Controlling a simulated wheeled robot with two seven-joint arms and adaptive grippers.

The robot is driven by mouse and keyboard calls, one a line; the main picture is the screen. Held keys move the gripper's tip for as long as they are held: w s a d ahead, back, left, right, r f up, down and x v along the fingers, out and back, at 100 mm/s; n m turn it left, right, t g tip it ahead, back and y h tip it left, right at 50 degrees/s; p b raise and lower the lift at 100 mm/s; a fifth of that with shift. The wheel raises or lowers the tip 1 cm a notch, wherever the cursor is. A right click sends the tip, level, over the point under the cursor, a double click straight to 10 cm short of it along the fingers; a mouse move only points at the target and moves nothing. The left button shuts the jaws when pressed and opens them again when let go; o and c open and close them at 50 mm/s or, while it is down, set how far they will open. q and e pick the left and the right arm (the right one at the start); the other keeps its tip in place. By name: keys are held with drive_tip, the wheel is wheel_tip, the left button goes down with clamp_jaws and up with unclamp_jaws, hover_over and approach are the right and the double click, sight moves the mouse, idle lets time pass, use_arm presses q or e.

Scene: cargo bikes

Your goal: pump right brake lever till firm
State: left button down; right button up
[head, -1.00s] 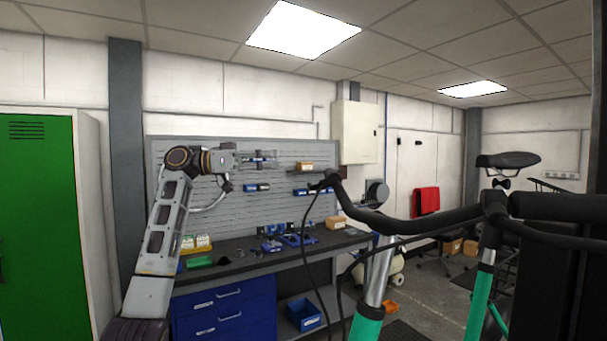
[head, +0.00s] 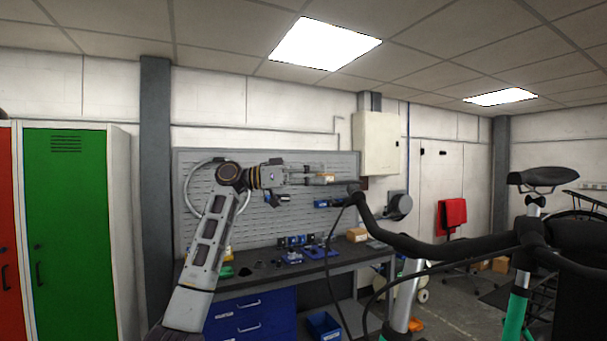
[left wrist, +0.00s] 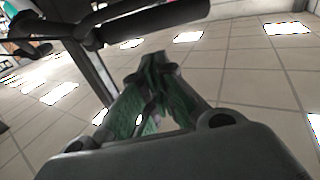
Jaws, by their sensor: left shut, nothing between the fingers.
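The bike's black handlebar (head: 430,247) crosses the right half of the head view. Its left end carries a dark brake lever (head: 340,184), small and partly lost against the grip and the pegboard. My left gripper (head: 345,178) is just left of that bar end, pointing right, with its fingertips close to the lever. Contact cannot be told. In the left wrist view, the gripper's fingers (left wrist: 155,64) meet at the tips with nothing between them. A thick black bar (left wrist: 150,26) passes beyond the tips there. My right gripper is not in view.
A workbench (head: 350,262) with blue drawers and small parts stands behind my left arm, under a grey pegboard (head: 300,225). Dark cables hang from the bar end. The bike's saddle (head: 545,177) is at the right. Green and red lockers (head: 70,230) stand left.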

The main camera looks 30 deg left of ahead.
use_arm(q)
drive_tip(key=w+d, duration=0.1)
drive_tip(key=w+d+p, duration=0.1)
drive_tip(key=d, duration=0.1)
drive_tip(key=shift+f, duration=0.4)
drive_tip(key=shift+s+a+f, duration=0.2)
drive_tip(key=shift+f, duration=0.5)
drive_tip(key=shift+s+a+f, duration=0.15)
drive_tip(key=shift+s+f, duration=0.05)
drive_tip(key=shift+f, duration=0.5)
drive_tip(key=shift+f, duration=0.1)
